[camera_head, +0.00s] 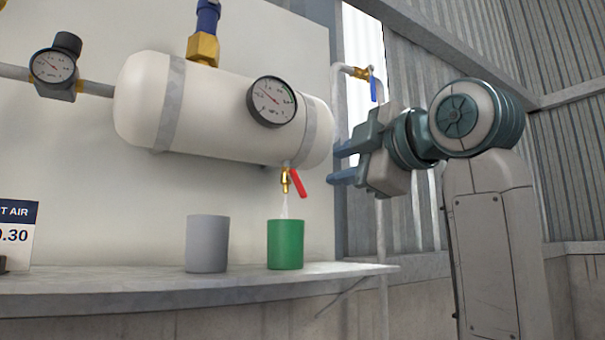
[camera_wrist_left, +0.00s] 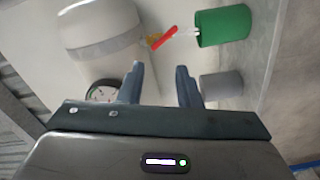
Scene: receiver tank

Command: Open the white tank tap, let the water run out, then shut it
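The white tank (camera_head: 215,110) hangs on the panel. Its small brass tap (camera_head: 286,180) is under the right end, with a red lever (camera_head: 297,183) slanting down to the right. A thin pale stream of water (camera_head: 285,207) falls from the tap into the green cup (camera_head: 285,246) below. My left gripper (camera_head: 335,164) is open and empty, right of the lever and apart from it. In the left wrist view, its fingers (camera_wrist_left: 161,80) are spread, with the red lever (camera_wrist_left: 164,38) beyond them and the green cup (camera_wrist_left: 222,26) at upper right. My right gripper is out of view.
A grey cup (camera_head: 207,244) stands left of the green one on the shelf (camera_head: 120,280). A blue-handled valve (camera_head: 373,85) on a pipe is behind my gripper. A gauge (camera_head: 271,101) is on the tank's front, and a regulator (camera_head: 55,68) is at far left.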

